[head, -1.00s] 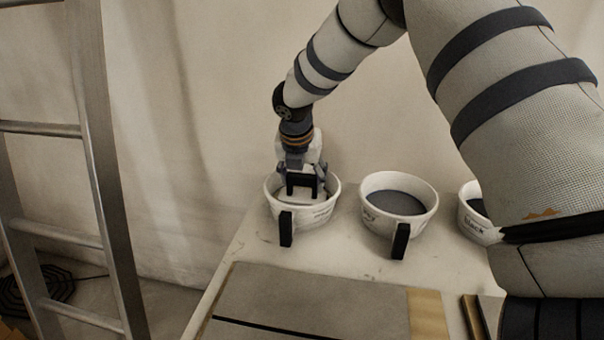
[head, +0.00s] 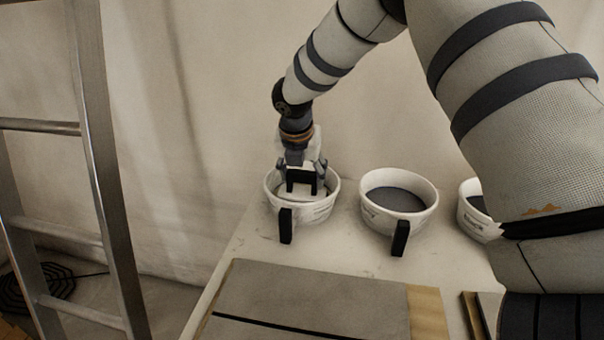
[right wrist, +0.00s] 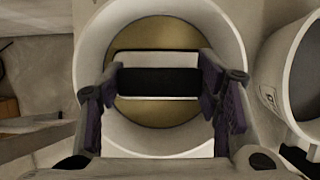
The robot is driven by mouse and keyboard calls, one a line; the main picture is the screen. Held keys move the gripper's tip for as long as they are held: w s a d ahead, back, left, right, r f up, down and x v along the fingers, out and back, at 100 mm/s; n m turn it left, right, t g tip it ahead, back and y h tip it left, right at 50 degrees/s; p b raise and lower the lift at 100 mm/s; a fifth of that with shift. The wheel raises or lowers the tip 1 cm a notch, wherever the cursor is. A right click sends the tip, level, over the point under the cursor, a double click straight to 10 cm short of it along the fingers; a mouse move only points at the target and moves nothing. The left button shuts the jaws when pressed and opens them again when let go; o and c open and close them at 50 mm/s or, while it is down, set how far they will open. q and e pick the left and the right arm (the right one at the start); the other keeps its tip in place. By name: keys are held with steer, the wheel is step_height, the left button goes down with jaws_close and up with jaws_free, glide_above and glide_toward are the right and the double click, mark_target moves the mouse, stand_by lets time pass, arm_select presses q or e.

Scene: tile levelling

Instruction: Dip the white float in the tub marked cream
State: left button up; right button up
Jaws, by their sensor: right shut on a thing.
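My right gripper (head: 304,172) is shut on the black handle of the white float (right wrist: 158,57), inside the mouth of the leftmost white tub (head: 318,214). In the right wrist view the float lies flat across the tub's opening, over tan-yellow contents (right wrist: 155,113). The fingers (right wrist: 160,77) are at both ends of the handle. I cannot tell whether the float's underside touches the contents. The tub's label is too small to read. My left gripper is not in view.
A second white tub (head: 375,218) with dark grey contents stands to the right. A third tub (head: 474,226) is partly hidden behind my arm. A grey slab (head: 310,295) lies in front on the pale table (head: 250,247). A metal ladder (head: 102,180) stands at left.

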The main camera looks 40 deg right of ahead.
step_height(320, 180, up, 12)
stand_by(0.6)
